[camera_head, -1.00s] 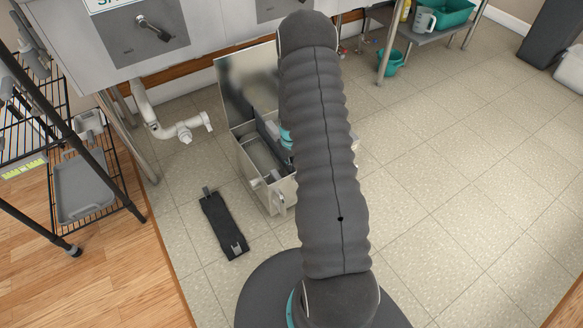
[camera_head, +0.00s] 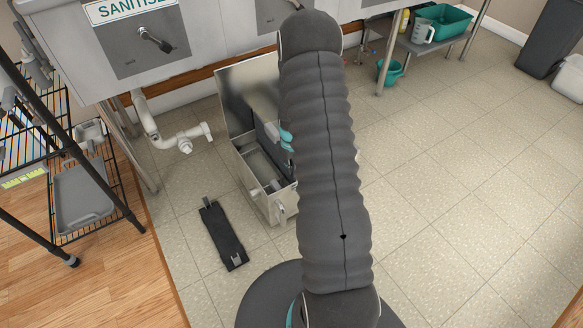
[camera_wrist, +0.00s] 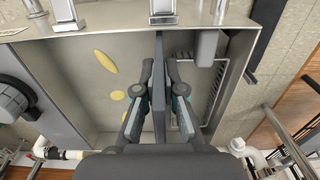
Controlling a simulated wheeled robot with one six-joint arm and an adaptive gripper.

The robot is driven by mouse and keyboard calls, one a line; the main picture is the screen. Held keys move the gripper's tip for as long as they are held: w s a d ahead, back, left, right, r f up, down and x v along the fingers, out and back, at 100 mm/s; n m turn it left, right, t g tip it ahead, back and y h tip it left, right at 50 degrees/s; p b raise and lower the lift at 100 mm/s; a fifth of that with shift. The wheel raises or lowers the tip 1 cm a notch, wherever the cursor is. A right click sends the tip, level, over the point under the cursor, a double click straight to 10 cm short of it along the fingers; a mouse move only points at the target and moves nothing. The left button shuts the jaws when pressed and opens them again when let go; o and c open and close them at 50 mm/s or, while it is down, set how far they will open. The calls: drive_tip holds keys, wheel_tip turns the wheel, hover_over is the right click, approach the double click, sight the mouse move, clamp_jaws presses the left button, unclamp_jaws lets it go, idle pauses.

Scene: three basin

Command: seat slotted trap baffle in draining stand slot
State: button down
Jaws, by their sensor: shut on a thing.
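The slotted trap baffle (camera_wrist: 159,98) is a thin grey plate seen edge-on in the wrist view. My gripper (camera_wrist: 159,72) is shut on it, one finger on each side, inside the open steel trap (camera_wrist: 88,112). The slots in the plate cannot be made out. In the head view, my arm covers most of the gripper; only some teal (camera_head: 286,138) shows beside it. The draining stand appears to be the dark flat base (camera_head: 223,235) with upright metal tabs at its ends, on the tiles left of the trap. Its slot is too small to make out.
The trap's raised lid (camera_head: 248,95) stands at its back. White drain pipe (camera_head: 178,138), sink legs and a wire rack (camera_head: 100,190) are to the left. Tiles on the right are clear.

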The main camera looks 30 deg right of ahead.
drive_tip(key=shift+r, duration=1.9)
